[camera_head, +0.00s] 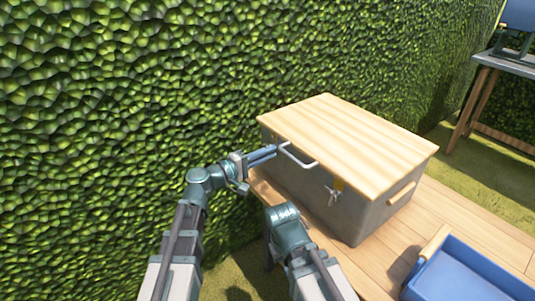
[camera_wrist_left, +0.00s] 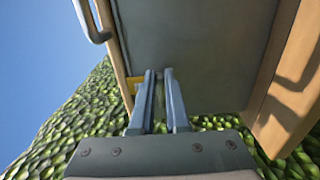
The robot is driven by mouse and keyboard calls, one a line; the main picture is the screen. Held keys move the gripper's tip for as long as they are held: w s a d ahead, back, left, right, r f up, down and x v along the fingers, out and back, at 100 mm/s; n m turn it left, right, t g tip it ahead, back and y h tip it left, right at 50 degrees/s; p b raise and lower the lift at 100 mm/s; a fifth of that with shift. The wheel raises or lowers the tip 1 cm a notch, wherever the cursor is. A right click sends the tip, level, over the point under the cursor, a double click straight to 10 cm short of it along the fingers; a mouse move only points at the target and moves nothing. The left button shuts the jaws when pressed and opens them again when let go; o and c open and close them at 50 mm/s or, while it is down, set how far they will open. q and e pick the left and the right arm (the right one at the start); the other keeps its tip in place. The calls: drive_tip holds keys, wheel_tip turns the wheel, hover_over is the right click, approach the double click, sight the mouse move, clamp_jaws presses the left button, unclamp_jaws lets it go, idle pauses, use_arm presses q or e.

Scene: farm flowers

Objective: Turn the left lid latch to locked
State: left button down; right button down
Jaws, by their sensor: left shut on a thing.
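A grey box with a pale wooden lid (camera_head: 350,140) stands on a wooden deck, its lid down. My left gripper (camera_head: 274,151) reaches to the left end of the box's front, just under the lid edge. In the left wrist view its fingers (camera_wrist_left: 160,78) are close together against the grey box wall (camera_wrist_left: 195,45), shut on the left latch. The fingers hide most of that latch, so its angle cannot be told; a yellow piece (camera_wrist_left: 134,85) shows beside them. My right gripper is not visible.
A light handle bar (camera_head: 298,158) sticks out from the box front, close to the right of my left gripper. A blue crate (camera_head: 465,270) sits on the deck (camera_head: 465,218) at lower right. A hedge (camera_head: 120,90) rises behind and left. A table stands at upper right.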

use_arm(q)
drive_tip(key=shift+w+a, duration=0.1)
drive_tip(key=c, duration=0.9)
unclamp_jaws()
drive_tip(key=v, duration=1.3)
drive_tip(key=shift+s+a, duration=0.3)
